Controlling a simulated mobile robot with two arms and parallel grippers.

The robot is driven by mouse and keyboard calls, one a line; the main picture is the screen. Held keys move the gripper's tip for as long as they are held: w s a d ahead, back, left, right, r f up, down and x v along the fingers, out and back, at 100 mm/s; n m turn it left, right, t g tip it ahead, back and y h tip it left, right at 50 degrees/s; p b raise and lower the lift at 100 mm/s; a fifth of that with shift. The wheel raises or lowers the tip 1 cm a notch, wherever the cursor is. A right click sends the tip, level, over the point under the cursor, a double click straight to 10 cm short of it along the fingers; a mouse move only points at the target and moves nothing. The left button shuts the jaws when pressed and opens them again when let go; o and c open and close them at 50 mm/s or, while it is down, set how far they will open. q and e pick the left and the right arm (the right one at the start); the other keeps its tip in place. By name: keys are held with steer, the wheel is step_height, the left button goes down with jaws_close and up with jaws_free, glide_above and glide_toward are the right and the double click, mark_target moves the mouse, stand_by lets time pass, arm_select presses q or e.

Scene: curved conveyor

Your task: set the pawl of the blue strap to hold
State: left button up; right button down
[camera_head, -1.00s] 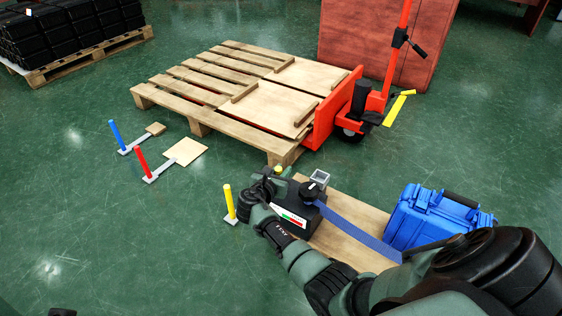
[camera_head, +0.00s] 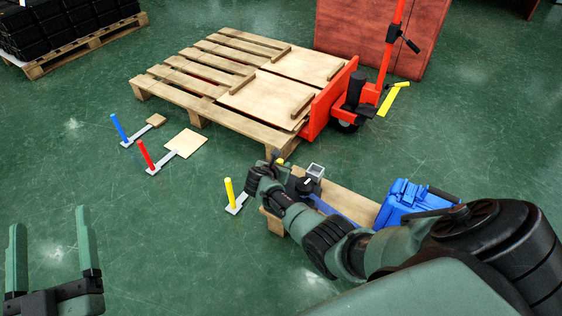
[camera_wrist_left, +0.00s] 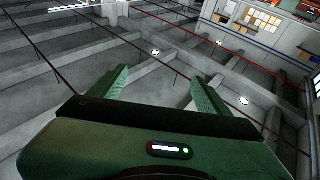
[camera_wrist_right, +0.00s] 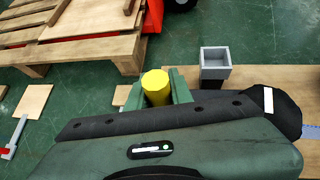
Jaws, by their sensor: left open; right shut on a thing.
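The blue strap (camera_head: 332,208) runs over a wooden board and is partly hidden by my right arm. At its left end is a dark housing (camera_head: 303,186), mostly covered by my arm in the head view. A dark round part with a white mark (camera_wrist_right: 268,100) shows in the right wrist view. My right gripper (camera_wrist_right: 157,84) is shut on a yellow handle (camera_wrist_right: 156,80), whose top also shows in the head view (camera_head: 281,161). The pawl itself cannot be made out. My left gripper (camera_head: 50,217) is open and empty over the floor at the lower left.
A grey square cup (camera_head: 315,171) stands beside the housing. A blue case (camera_head: 405,203) sits at the board's right. A yellow post (camera_head: 229,190) stands left of the board. A wooden pallet (camera_head: 190,88) and red pallet jack (camera_head: 318,112) are behind.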

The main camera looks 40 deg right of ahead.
steer(key=shift+d+g+y+p, duration=0.3)
steer(key=shift+g+y+p, duration=0.15)
steer(key=shift+p, duration=0.5)
steer(key=shift+w+d+f+g+y+p, duration=0.15)
steer(key=shift+d+f+g+y+p, duration=0.2)
steer(key=shift+y+p, duration=0.45)
arm_select(q)
steer(key=s+a+f+g+y, duration=0.1)
steer(key=s+a+f+g, duration=0.1)
steer(key=f+g, duration=0.3)
steer(key=s+a+f+g+y, duration=0.2)
steer(key=s+f+g, duration=0.2)
steer(key=f, duration=0.9)
steer(key=shift+s+f+g+y, duration=0.15)
steer(key=shift+g+y, duration=0.15)
steer(key=shift+g, duration=1)
arm_select(e)
steer(key=shift+f, duration=0.1)
arm_select(q)
steer(key=shift+a, duration=0.1)
arm_select(e)
steer(key=c, duration=1.3)
jaws_free()
steer(key=shift+o, duration=0.2)
steer(key=shift+a, duration=0.1)
